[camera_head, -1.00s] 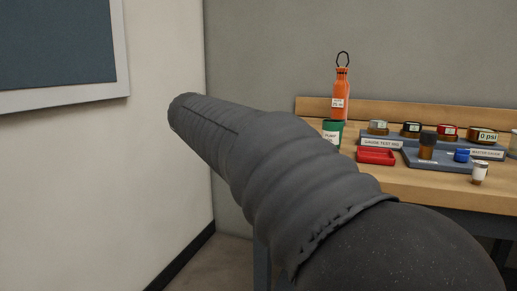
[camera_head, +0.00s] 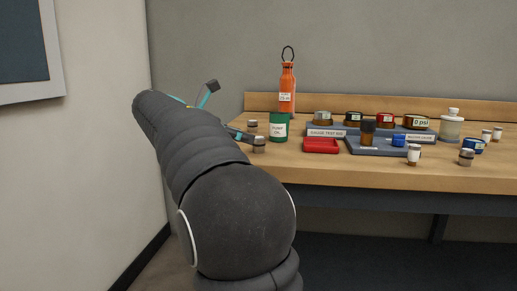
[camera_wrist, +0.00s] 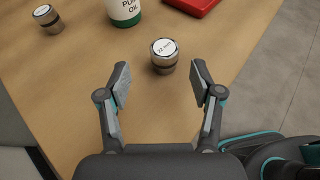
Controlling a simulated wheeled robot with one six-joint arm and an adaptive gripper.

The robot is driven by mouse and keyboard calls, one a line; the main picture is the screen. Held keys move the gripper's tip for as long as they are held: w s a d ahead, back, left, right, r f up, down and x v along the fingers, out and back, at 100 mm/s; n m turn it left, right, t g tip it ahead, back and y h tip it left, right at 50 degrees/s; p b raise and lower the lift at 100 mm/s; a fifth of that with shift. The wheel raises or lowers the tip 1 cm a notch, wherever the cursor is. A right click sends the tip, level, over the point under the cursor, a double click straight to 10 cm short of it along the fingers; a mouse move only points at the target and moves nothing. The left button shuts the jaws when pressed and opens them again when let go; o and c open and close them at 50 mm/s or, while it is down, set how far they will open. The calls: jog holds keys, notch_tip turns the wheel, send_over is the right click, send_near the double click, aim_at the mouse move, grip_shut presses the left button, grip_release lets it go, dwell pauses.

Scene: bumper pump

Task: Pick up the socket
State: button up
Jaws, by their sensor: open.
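A short silvery metal socket with a dark band and a white top label that seems to read 22 mm (camera_wrist: 164,55) stands upright on the workbench in the wrist view. My gripper (camera_wrist: 161,80) is open and empty, its fingertips spread on either side just short of this socket. The socket also shows in the head view (camera_head: 259,145), near the bench's left end beside one of my fingers. A second similar socket (camera_wrist: 47,18) stands at the upper left of the wrist view; its label is too small to read. My arm hides part of the gripper in the head view.
The green pump oil can (camera_wrist: 124,10) and red tray (camera_head: 321,146) stand close by. The wooden bench top (camera_wrist: 75,85) is clear around the near socket.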

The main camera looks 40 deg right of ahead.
aim_at(259, 142)
jog(key=shift+s+b+x, duration=0.1)
jog(key=shift+b+x, duration=0.25)
jog(key=shift+x, duration=1.2)
jog(key=shift+s+b+x, duration=0.15)
jog(key=shift+b+x, duration=0.2)
jog(key=shift+x, duration=1.2)
jog(key=shift+a+f, duration=0.15)
grip_shut()
